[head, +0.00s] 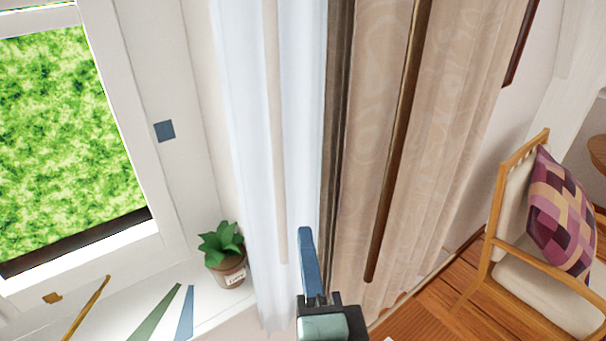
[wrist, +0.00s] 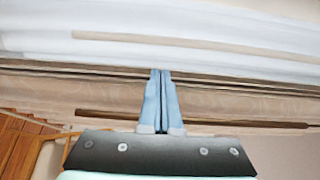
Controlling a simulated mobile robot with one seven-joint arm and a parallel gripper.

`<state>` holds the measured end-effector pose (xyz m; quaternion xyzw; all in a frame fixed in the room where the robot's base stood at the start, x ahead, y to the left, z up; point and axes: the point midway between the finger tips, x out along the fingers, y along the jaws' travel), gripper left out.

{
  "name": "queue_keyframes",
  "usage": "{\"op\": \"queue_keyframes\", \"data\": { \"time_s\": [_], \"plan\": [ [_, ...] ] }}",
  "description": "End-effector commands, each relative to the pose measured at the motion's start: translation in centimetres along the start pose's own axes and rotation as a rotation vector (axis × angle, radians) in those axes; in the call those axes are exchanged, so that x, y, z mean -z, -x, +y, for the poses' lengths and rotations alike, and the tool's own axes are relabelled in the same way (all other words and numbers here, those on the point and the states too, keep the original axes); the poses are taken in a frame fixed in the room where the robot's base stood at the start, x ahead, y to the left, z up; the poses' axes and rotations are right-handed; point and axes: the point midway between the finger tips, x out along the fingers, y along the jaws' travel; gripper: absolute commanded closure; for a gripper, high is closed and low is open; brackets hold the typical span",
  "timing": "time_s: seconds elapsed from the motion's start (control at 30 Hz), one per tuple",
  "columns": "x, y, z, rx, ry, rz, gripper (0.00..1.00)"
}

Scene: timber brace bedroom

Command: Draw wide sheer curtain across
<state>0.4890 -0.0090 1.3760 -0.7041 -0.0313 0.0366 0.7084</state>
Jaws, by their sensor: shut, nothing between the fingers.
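The white sheer curtain (head: 250,130) hangs gathered at the right side of the window (head: 70,130) in the head view. A pale beige strip runs down it. In the wrist view the sheer curtain (wrist: 60,35) crosses the top of the picture. My gripper (head: 306,232) is in front of the sheer curtain's right edge, low in the head view. In the wrist view its blue fingers (wrist: 160,75) are pressed together with nothing between them. The fingertips overlap the curtain edge in view; I cannot tell whether they touch it.
A beige patterned drape (head: 370,110) with a dark brown rod (head: 395,150) hangs right of the sheer. A potted plant (head: 222,250) stands on the sill (head: 215,300) at the curtain's left. A wooden chair (head: 490,215) with a checkered cushion (head: 562,215) stands at right.

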Motion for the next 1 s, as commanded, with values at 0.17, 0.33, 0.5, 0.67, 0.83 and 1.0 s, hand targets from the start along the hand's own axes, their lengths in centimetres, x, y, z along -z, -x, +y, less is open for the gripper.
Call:
{"op": "queue_keyframes", "data": {
  "time_s": [0.17,0.33,0.5,0.67,0.83,1.0],
  "plan": [
    [0.0,-1.1,0.3,0.005,0.002,-0.001,1.0],
    [0.0,-3.1,-0.1,0.003,0.002,-0.001,1.0],
    [-0.1,-6.2,-0.4,0.001,0.003,-0.001,1.0],
    [0.0,-8.4,-0.3,0.002,0.003,0.0,1.0],
    [0.0,-9.6,-0.1,0.003,0.003,0.0,1.0],
    [0.0,-9.9,0.0,0.003,0.004,0.0,1.0]
  ]
}}
